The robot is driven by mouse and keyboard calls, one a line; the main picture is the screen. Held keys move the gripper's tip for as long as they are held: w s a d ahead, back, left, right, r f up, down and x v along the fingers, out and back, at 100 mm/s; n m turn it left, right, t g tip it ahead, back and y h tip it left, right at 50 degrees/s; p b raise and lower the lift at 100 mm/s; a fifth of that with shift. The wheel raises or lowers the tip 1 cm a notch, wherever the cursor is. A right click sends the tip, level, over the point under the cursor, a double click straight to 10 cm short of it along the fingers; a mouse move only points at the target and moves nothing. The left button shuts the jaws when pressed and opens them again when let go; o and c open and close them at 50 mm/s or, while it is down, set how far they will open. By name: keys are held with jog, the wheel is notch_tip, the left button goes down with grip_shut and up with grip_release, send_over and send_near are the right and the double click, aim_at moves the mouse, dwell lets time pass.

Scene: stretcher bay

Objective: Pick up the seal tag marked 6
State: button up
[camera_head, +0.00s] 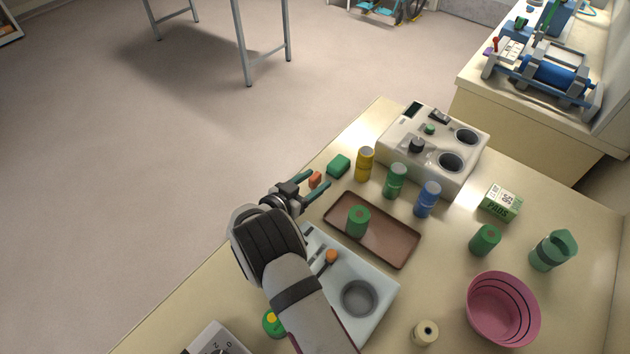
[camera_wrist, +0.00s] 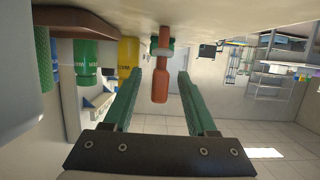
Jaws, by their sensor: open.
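My gripper (camera_head: 317,181) is open at the left edge of the bench, its two green fingers pointing up and right. A small orange-red piece (camera_head: 315,180) shows between the fingertips. In the wrist view this piece (camera_wrist: 160,86) is long and narrow-necked. It stands between my open fingers (camera_wrist: 160,75), with visible gaps on both sides. No number is readable on it, so I cannot tell whether it is the seal tag marked 6.
A brown tray (camera_head: 392,252) holding a green cylinder (camera_head: 358,221) is right of my gripper. Yellow (camera_head: 365,164), green (camera_head: 395,181) and blue (camera_head: 427,199) bottles stand before a pale machine (camera_head: 452,128). A pink bowl (camera_head: 502,309) is at lower right. Open floor lies left.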

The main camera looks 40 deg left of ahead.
jog(key=shift+w, duration=0.25)
grip_shut()
dwell(0.3)
